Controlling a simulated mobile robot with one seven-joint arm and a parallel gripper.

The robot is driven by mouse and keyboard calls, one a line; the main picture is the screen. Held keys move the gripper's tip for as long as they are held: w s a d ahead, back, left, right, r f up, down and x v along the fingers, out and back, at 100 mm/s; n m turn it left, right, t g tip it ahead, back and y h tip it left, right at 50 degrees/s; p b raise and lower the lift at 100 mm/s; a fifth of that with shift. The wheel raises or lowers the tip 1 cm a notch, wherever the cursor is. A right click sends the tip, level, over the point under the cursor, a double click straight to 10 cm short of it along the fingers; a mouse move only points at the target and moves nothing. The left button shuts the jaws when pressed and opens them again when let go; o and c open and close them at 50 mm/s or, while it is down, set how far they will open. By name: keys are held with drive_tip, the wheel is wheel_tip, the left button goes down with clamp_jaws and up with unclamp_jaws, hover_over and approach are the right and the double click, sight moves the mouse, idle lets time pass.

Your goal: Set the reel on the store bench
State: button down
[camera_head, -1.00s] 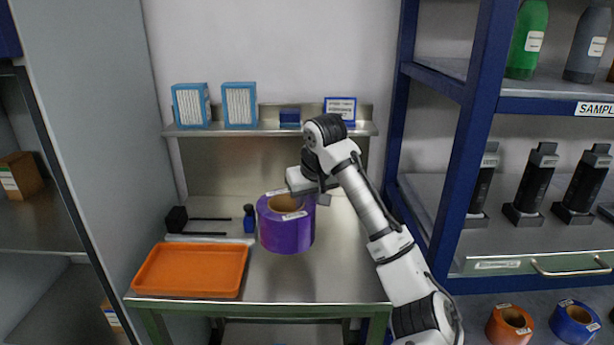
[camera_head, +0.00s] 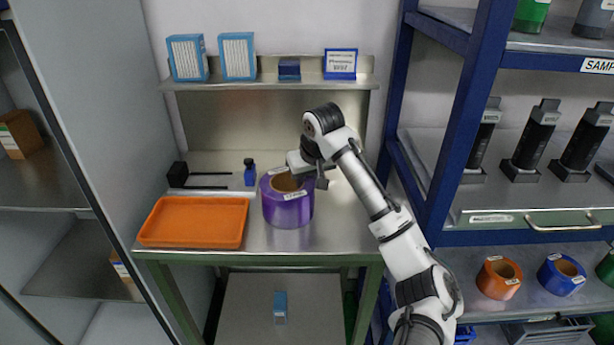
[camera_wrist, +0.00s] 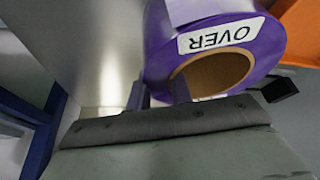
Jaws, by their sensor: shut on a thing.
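The purple reel (camera_head: 287,206) has a brown cardboard core and white labels. It is upright, core opening up, over the middle of the steel bench (camera_head: 330,237), right of the orange tray. My gripper (camera_head: 312,178) is at the reel's right side, shut on its wall. In the wrist view the reel (camera_wrist: 271,63) shows a label reading "OVER", and the fingertips of my gripper (camera_wrist: 160,92) pinch its rim. Whether the reel's underside touches the bench top is hard to tell.
An orange tray (camera_head: 194,222) is on the bench's left. A small blue bottle (camera_head: 249,172) and a black block (camera_head: 178,174) with rods stand behind. A shelf (camera_head: 270,84) holds blue boxes. A blue rack (camera_head: 452,130) stands right, with orange (camera_head: 498,278) and blue (camera_head: 561,274) reels low down.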

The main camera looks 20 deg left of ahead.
drive_tip(key=c, duration=1.3)
unclamp_jaws()
drive_tip(key=shift+o, duration=0.2)
